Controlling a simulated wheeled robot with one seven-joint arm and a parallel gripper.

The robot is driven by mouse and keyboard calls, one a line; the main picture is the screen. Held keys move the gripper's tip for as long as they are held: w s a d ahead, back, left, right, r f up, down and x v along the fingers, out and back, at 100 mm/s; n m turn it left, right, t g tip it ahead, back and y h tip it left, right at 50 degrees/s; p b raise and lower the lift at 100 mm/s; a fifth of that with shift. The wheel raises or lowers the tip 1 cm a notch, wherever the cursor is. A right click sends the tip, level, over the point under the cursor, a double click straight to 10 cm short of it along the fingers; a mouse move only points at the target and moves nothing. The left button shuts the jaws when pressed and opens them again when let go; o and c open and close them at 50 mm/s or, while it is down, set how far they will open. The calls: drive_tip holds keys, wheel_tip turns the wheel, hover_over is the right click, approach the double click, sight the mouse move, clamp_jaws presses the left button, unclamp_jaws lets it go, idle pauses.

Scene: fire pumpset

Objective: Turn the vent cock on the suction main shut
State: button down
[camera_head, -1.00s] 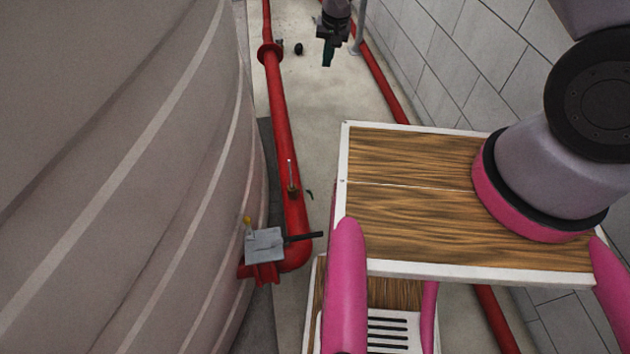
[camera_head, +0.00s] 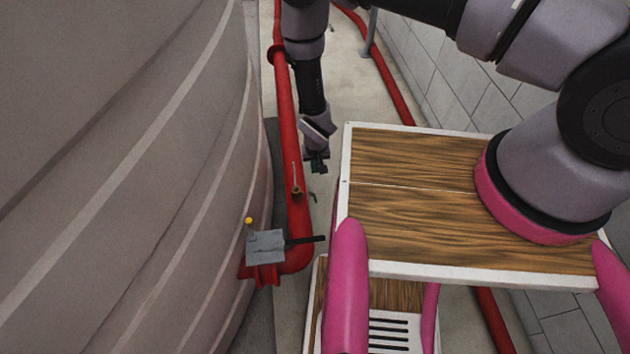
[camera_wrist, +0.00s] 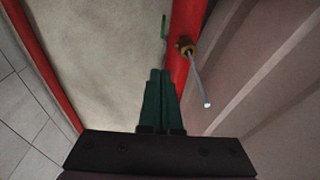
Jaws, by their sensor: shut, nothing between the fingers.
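The red suction main (camera_head: 286,120) runs along the floor beside the tank. The vent cock (camera_head: 296,189), a small brass body with a thin pale lever, sits on the pipe; in the head view its lever lies roughly along the pipe. It also shows in the wrist view (camera_wrist: 186,47), with its lever (camera_wrist: 199,78) reaching toward the camera, to the right of my fingers. My gripper (camera_head: 317,168) is a little above and right of the cock in the head picture, apart from it. In the wrist view its green fingers (camera_wrist: 160,76) are together and empty.
A grey box with a black lever (camera_head: 266,247) sits on the pipe's near elbow. The large ribbed tank (camera_head: 130,170) fills the left. Another red pipe (camera_head: 390,75) runs by the tiled wall.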

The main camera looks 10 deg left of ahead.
hover_over(316, 201)
drive_tip(key=w+a, duration=0.1)
drive_tip(key=w, duration=0.4)
wheel_tip(316, 201, down, 10)
drive_tip(key=shift+r, duration=0.1)
drive_tip(key=shift+s+d+f, duration=0.15)
drive_tip(key=shift+s+f, duration=0.6)
drive_tip(key=shift+f, duration=0.05)
drive_tip(key=shift+s+d+f, duration=0.1)
drive_tip(key=shift+s+f, duration=0.25)
drive_tip(key=shift+f, duration=0.15)
drive_tip(key=shift+s+d+f, duration=0.15)
drive_tip(key=shift+s+f, duration=0.15)
drive_tip(key=shift+s, duration=0.15)
drive_tip(key=shift+s+d+f, duration=0.2)
drive_tip(key=shift+s+f, duration=0.65)
drive_tip(key=shift+s, duration=0.05)
drive_tip(key=shift+s+d+f, duration=0.1)
drive_tip(key=shift+s+f, duration=0.2)
drive_tip(key=shift+f, duration=0.2)
drive_tip(key=shift+s+d+f, duration=0.1)
drive_tip(key=shift+s+f, duration=0.2)
drive_tip(key=shift+f, duration=0.2)
drive_tip(key=shift+s+f, duration=0.1)
drive_tip(key=shift+f, duration=0.05)
